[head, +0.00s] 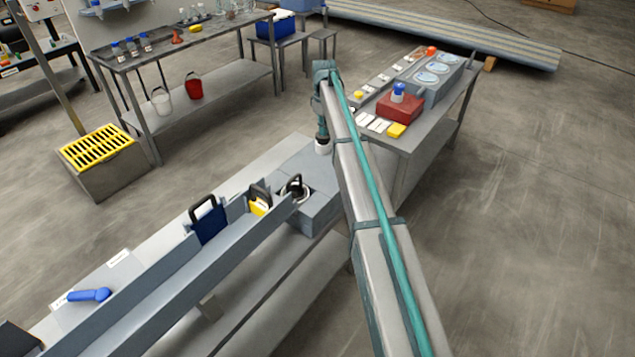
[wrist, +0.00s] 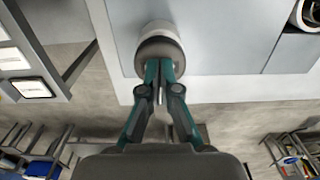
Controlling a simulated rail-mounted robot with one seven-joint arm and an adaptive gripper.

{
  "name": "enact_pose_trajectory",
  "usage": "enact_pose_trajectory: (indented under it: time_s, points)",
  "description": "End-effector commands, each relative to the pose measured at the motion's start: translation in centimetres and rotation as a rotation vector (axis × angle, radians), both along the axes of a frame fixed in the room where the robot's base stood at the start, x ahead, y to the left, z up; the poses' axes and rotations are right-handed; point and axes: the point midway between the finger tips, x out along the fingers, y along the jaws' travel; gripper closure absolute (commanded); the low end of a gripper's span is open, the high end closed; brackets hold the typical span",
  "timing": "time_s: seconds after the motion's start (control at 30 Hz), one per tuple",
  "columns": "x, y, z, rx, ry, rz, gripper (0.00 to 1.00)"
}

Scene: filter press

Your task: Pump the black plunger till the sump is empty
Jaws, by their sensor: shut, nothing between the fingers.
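A white cylinder (head: 324,149) with a dark round top stands on the grey housing at the bench's far end, and the dark top looks like the black plunger (wrist: 157,49). My gripper (wrist: 160,66) is shut and empty, with its teal fingertips overlapping the plunger's near edge in the wrist view. In the head view my gripper (head: 323,134) is right above the plunger. I cannot tell whether the fingers touch it. A white-rimmed round opening (head: 295,192) with a black handle by it lies nearer in the housing. I cannot tell whether this is the sump, and no liquid level shows.
A trough (head: 190,272) holds a dark blue plate (head: 209,224) and a yellow plate (head: 260,204) with black handles. A blue handle (head: 90,295) lies at the near left. A second bench with a red block (head: 400,107) stands right behind my arm. Floor is clear at right.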

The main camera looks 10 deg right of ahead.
Motion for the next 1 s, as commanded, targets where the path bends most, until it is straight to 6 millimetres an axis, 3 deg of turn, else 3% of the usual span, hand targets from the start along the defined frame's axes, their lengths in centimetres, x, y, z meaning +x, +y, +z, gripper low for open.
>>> enact_pose_trajectory:
  time_s: [0.37, 1.0]
  points:
    - [0.0, 0.0, -1.0, 0.000, 0.001, 0.000, 1.00]
    - [0.0, 0.0, 2.7, 0.000, 0.001, 0.000, 1.00]
